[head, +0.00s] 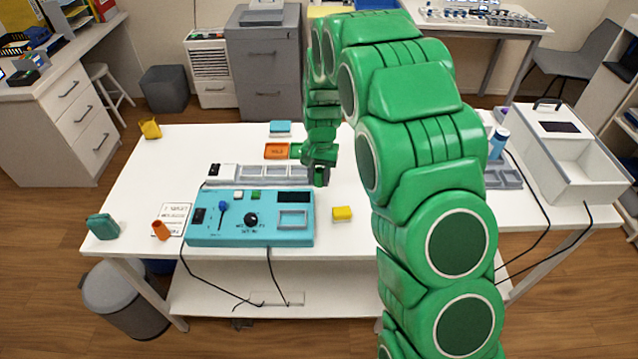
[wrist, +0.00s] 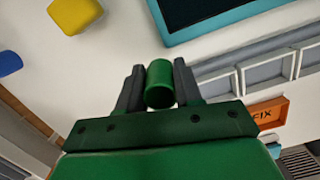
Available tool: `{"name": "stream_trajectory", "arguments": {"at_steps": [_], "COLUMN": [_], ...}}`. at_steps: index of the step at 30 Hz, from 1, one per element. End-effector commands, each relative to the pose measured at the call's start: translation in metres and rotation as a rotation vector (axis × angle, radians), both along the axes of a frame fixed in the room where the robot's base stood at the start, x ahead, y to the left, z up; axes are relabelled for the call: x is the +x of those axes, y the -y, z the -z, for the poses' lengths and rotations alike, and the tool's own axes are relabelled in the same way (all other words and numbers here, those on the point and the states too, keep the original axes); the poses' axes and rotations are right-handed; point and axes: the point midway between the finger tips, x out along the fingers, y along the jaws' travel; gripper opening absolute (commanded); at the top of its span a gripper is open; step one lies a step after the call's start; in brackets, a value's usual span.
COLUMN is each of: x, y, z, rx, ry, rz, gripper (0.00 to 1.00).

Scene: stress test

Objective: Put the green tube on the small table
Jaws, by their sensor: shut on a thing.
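My gripper (wrist: 160,90) is shut on the green tube (wrist: 160,82), which sits between its two dark fingers in the wrist view. In the head view my gripper (head: 319,172) hangs over the middle of the white table (head: 345,270), beside the grey compartment tray. The tube is hard to tell from my green gripper there. Whether it touches anything below is unclear. Which table is the small one, I cannot tell; another white table (head: 460,28) stands at the back right.
A teal control box (head: 250,232), yellow block (head: 342,213), orange tray (head: 277,151) and grey tray (head: 262,176) lie near my gripper. A white bin box (head: 575,140) stands on the right. My arm covers the table's right middle. The table's left back is mostly clear.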

Motion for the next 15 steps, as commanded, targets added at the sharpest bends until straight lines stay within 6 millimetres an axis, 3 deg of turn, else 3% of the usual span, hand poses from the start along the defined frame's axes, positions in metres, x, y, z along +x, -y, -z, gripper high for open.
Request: {"name": "stream_trajectory", "arguments": {"at_steps": [7, 15], "x": [0.001, 0.002], "y": [-0.001, -0.001], "z": [0.03, 0.033], "rx": [0.0, 0.0], "ry": [-0.003, -0.001], "rz": [0.0, 0.0], "gripper": [0.06, 0.06]}}
